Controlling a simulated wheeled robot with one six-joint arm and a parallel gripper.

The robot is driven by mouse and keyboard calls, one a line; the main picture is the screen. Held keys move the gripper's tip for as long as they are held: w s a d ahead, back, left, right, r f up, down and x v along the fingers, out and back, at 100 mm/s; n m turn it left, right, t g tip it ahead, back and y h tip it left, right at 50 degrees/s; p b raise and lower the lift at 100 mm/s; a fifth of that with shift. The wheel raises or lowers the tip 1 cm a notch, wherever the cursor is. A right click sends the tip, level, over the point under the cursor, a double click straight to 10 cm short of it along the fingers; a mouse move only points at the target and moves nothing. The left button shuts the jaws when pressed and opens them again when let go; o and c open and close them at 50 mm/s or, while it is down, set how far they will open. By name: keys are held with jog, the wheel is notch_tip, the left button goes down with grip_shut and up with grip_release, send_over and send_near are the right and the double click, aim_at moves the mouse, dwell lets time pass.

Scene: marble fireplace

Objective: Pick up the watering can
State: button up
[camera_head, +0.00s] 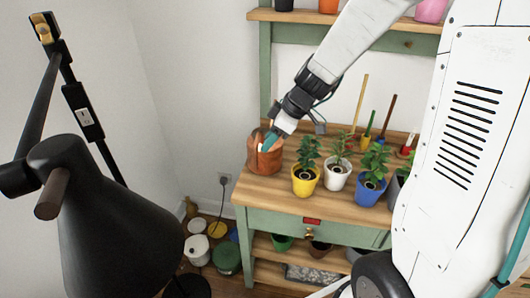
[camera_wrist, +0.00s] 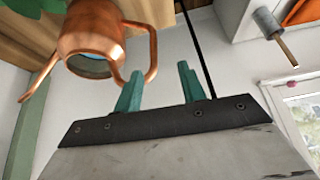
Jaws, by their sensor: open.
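The copper watering can (camera_head: 262,158) stands at the left end of the wooden potting bench in the head view. It fills the upper left of the wrist view (camera_wrist: 92,32), with its curved handle on the right side and its thin spout at lower left. My gripper (camera_head: 268,141) reaches down to the can from the upper right. In the wrist view my gripper (camera_wrist: 158,72) has its two teal fingers apart. The handle appears in the gap between the fingertips, nearer the left finger. I cannot tell the depth between handle and fingers.
Right of the can stand a yellow pot (camera_head: 305,182), a white pot (camera_head: 337,177) and a blue pot (camera_head: 368,192), all with plants. Long-handled tools (camera_head: 361,105) stand behind them. A dark floor lamp (camera_head: 110,215) is at left. A shelf (camera_head: 350,28) runs above the bench.

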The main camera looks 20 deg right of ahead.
aim_at(256, 154)
jog(key=x, duration=0.4)
jog(key=w+x, duration=0.1)
jog(key=x, duration=0.3)
jog(key=shift+w+d+f, duration=0.1)
jog(key=shift+w+f, duration=0.05)
jog(key=shift+f, duration=0.05)
grip_shut()
jog(key=shift+w+r, duration=0.15)
dwell(1.0)
